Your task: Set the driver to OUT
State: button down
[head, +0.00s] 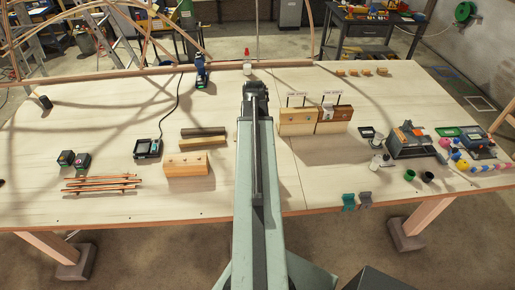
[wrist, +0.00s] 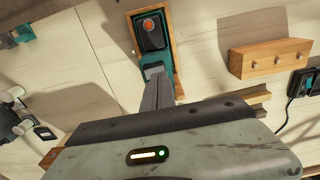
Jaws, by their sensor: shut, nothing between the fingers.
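In the wrist view a teal and black body with an orange round spot, seemingly the driver (wrist: 150,33), lies in a wooden holder. No mark or switch position is readable on it. My gripper (wrist: 154,68) is shut and empty, its tip over or against the teal part; I cannot tell if it touches. In the head view my gripper (head: 256,86) shows at the end of my arm, which hides the table beneath it. A blue and black upright power tool (head: 201,73) stands at the back, left of my gripper.
A wooden block with pegs (head: 187,163) stands left of my arm; it also shows in the wrist view (wrist: 270,60). A black charger (head: 147,148) with a cable lies further left. Wooden boxes (head: 297,122) stand to the right.

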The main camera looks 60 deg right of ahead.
notch_tip(320, 180, up, 4)
jog(key=p, duration=0.3)
jog(key=shift+r+p, duration=0.2)
jog(key=shift+p, duration=0.1)
jog(key=w+a+f+n+b, duration=0.3)
jog(key=w+a+f+b, duration=0.3)
jog(key=w+a, duration=0.5)
jog(key=w+a+f+n+b, duration=0.3)
jog(key=w+a+f+b, duration=0.2)
jog(key=w+a, duration=0.6)
jog(key=a+f+n+b, duration=0.2)
jog(key=a+f+b, duration=0.1)
jog(key=a, duration=1.1)
jog(key=a+f+n+b, duration=0.2)
jog(key=a+f+b, duration=0.2)
jog(key=a, duration=1)
jog(key=shift+s+n, duration=0.15)
jog(key=shift+n, duration=0.25)
